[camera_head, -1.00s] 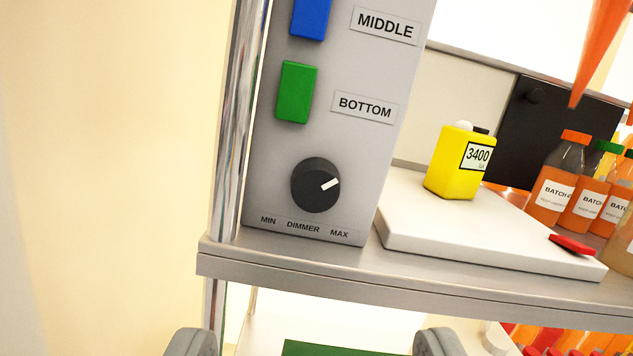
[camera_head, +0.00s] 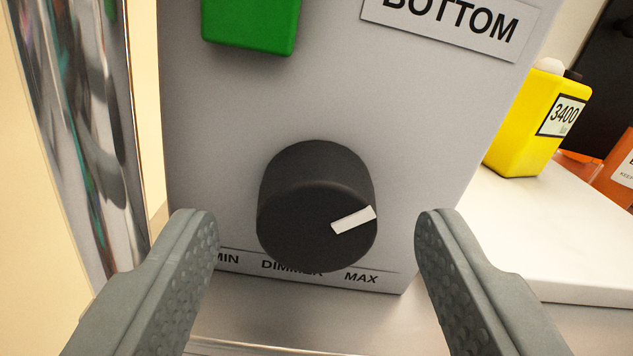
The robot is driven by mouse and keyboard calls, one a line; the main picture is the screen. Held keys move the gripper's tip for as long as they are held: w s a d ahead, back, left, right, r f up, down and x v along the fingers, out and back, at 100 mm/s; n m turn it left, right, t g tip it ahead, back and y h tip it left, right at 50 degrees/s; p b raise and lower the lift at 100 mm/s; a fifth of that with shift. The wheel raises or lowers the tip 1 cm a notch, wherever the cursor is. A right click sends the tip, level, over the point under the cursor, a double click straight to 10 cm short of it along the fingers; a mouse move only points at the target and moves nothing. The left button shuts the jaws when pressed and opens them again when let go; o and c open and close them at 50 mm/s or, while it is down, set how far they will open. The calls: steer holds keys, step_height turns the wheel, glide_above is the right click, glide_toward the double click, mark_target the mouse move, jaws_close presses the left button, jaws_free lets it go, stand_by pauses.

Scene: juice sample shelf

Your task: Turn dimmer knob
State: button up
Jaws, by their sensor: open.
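The dimmer knob (camera_head: 310,215) is a round black knob on the front of a grey control box (camera_head: 220,110). Its white pointer mark (camera_head: 354,220) points right and slightly up, on the MAX side. Labels MIN, DIMMER and MAX run below it, with DIMMER partly hidden by the knob. My gripper (camera_head: 318,232) is open and empty. In the picture its two grey fingers stand on either side of the knob, with a visible gap on each side. I cannot tell whether the fingertips reach level with the knob in depth.
A green switch (camera_head: 252,22) and a BOTTOM label (camera_head: 450,22) are above the knob. A chrome post (camera_head: 95,130) stands close on the left. A yellow container (camera_head: 535,115) marked 3400 stands on a white slab (camera_head: 560,230) at right. The metal shelf (camera_head: 300,325) lies below.

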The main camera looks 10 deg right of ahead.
steer(key=shift+w, duration=0.5)
steer(key=c, duration=1)
steer(key=shift+m, duration=0.7)
steer(key=o, duration=1)
steer(key=shift+s, duration=0.1)
